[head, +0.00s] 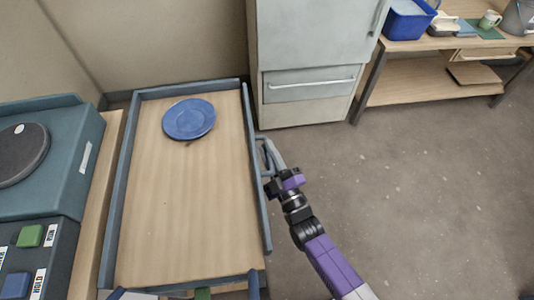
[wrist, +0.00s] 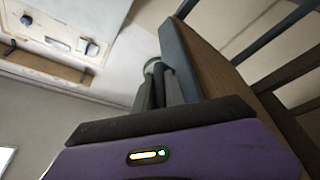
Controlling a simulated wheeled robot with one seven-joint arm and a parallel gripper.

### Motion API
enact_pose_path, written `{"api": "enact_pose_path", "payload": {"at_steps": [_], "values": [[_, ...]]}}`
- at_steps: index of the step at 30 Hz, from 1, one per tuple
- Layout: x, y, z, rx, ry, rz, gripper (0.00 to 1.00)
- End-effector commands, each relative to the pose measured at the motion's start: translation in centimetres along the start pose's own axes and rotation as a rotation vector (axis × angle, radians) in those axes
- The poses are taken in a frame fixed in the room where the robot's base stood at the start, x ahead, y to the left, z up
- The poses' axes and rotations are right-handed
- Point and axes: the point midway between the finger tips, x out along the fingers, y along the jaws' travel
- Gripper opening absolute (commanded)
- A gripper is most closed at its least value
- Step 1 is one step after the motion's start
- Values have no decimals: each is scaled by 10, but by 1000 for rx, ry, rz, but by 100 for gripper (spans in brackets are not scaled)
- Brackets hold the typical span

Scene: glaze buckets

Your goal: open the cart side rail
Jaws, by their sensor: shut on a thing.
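The cart (head: 150,220) has a pale wooden top edged by blue-grey rails. Its right side rail (head: 258,195) runs along the right edge, with a grey loop handle (head: 264,150) on its outer face. The rail's near end sits slightly outside the near corner; I cannot tell how far it is tilted. My gripper (head: 268,176) is at the rail's outer side, shut on the handle. In the wrist view the fingers (wrist: 158,88) close at the round handle, beside the rail (wrist: 185,60). The fingers partly hide the handle.
A blue plate (head: 189,119) lies on the cart top. A grey cabinet (head: 310,50) stands behind. A teal wheel unit (head: 60,150) stands left of the cart. A wooden bench (head: 430,75) is at the back right. The floor right of the cart is clear.

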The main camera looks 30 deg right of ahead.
Motion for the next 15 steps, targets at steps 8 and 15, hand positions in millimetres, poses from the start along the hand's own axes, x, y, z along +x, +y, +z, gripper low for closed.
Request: {"api": "enact_pose_path", "payload": {"at_steps": [8, 15], "values": [[-8, -8, 18, 229, -7, 93, 0], [-11, -11, 26, 441, -8, 178, 0]]}}
